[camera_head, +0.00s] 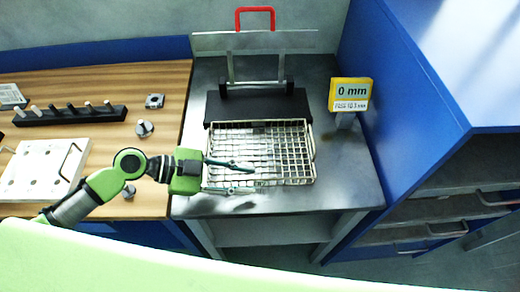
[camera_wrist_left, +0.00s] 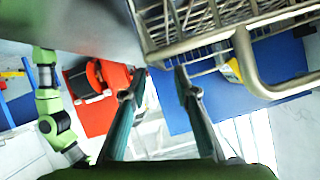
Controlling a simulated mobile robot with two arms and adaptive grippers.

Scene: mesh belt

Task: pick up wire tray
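The wire tray (camera_head: 290,152), a silver mesh basket, lies on the grey metal bench in the head view. In the left wrist view its mesh and rounded wire handle (camera_wrist_left: 248,65) fill the upper right. My left gripper (camera_head: 245,178) reaches in from the left, with its thin dark fingers at or over the tray's left part. In the left wrist view the fingers (camera_wrist_left: 158,74) are spread apart with nothing held between them. The tray's edge is just beyond the fingertips; I cannot tell whether they touch it. My right gripper does not show.
Behind the tray is a black block (camera_head: 258,106) with a metal frame and red handle (camera_head: 255,14). A yellow "0 mm" display (camera_head: 350,94) stands at right beside a blue cabinet (camera_head: 400,110). A wooden table (camera_head: 160,80) with small parts is at left.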

